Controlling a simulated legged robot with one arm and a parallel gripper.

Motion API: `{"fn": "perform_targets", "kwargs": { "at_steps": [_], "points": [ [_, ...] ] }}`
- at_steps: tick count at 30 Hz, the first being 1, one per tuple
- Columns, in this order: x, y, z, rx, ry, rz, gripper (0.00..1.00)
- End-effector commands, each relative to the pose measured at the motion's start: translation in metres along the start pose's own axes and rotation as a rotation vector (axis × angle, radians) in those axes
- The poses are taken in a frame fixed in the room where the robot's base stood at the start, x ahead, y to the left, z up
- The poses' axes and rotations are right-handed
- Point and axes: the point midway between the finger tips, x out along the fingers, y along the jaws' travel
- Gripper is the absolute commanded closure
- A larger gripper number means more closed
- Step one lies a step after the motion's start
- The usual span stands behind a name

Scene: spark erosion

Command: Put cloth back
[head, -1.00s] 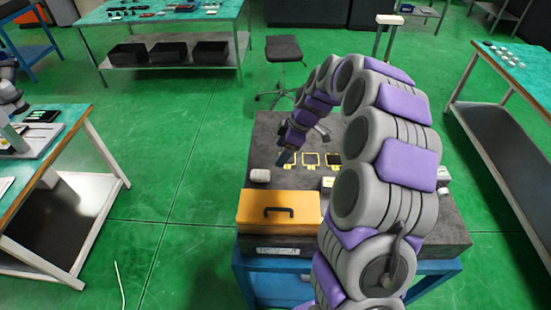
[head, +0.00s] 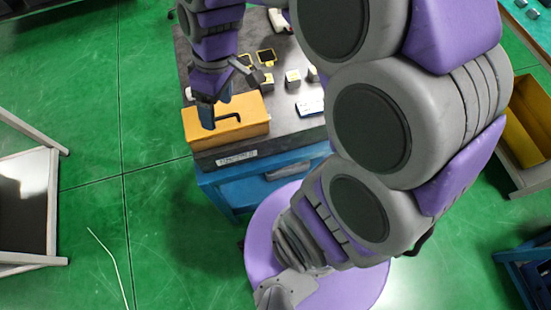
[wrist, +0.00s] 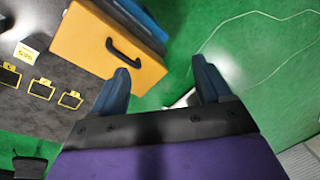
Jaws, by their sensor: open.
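My gripper (head: 214,104) is open, with its blue fingers above the left part of an orange box (head: 245,127) with a dark handle. In the wrist view the two fingertips (wrist: 164,70) are spread apart with nothing held between them. The orange box also shows there (wrist: 92,36), beyond the left finger. I cannot clearly identify a cloth. A small whitish item (head: 188,93) shows at the table's left edge behind the box, partly hidden. A pale patch (wrist: 182,99) lies between the fingers in the wrist view, too unclear to name.
The dark tabletop (head: 290,125) holds yellow-framed pieces (head: 266,57), small metal blocks (head: 293,79) and a white card (head: 310,107). Blue drawers stand below. A white-framed table is at the left. Green floor between is clear except for a thin pale line (head: 108,262).

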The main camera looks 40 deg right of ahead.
Motion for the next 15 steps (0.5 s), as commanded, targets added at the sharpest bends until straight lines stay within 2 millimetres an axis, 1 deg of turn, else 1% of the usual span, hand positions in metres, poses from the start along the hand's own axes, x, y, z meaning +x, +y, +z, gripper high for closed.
{"fn": "perform_targets", "kwargs": {
  "at_steps": [1,3,5,6,8,9,12,15],
  "points": [
    [-0.001,-0.013,0.017,0.055,-0.020,0.015,0.22],
    [-0.001,-0.028,0.040,0.147,-0.048,0.035,0.22],
    [0.002,-0.039,0.060,0.228,-0.073,0.052,0.22],
    [0.003,-0.046,0.073,0.283,-0.086,0.067,0.22],
    [0.005,-0.055,0.092,0.365,-0.103,0.088,0.22],
    [0.007,-0.060,0.105,0.416,-0.113,0.101,0.22],
    [0.011,-0.070,0.130,0.527,-0.130,0.131,0.22],
    [0.015,-0.077,0.147,0.607,-0.144,0.150,0.22]
  ]
}}
